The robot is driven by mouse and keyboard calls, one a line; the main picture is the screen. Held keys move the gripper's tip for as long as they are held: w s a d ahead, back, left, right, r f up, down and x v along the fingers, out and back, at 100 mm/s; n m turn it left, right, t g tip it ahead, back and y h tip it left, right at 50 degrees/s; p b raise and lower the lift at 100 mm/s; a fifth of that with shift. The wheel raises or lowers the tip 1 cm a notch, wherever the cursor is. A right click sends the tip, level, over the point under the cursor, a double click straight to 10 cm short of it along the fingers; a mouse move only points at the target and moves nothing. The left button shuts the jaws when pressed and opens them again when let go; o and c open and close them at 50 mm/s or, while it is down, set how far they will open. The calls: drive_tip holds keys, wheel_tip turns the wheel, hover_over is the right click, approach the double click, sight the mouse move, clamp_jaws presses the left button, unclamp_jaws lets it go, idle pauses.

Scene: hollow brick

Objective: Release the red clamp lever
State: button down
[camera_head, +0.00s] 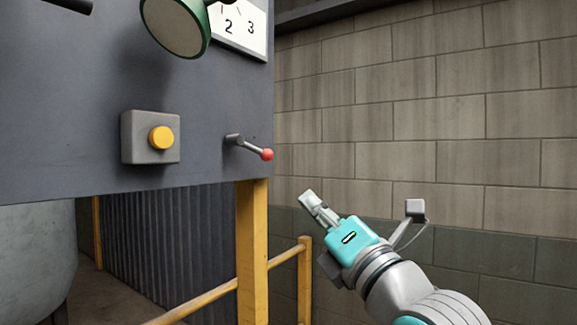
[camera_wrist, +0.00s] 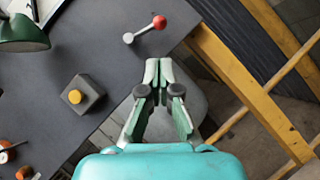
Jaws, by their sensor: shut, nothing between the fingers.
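The red clamp lever is a short grey metal arm with a round red knob (camera_head: 267,154) at its end. It sticks out from the dark panel near the panel's lower right corner and slopes slightly down to the right. In the wrist view the lever's knob (camera_wrist: 159,22) lies just beyond my fingertips, apart from them. My gripper (camera_head: 306,196) is below and to the right of the lever in the head view. In the wrist view my gripper (camera_wrist: 158,66) has its fingertips together, with nothing between them.
A yellow button on a grey box (camera_head: 150,137) sits left of the lever. A green round fixture (camera_head: 175,26) and a numbered dial (camera_head: 240,27) are above. A yellow post (camera_head: 252,250) and railing (camera_head: 305,275) stand below the panel. A block wall (camera_head: 430,110) is behind.

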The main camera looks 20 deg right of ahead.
sight(270, 157)
drive_tip(key=x, duration=1.4)
drive_tip(key=shift+w+d+r, duration=0.3)
drive_tip(key=shift+d+r, duration=0.15)
drive_tip(key=shift+r, duration=0.3)
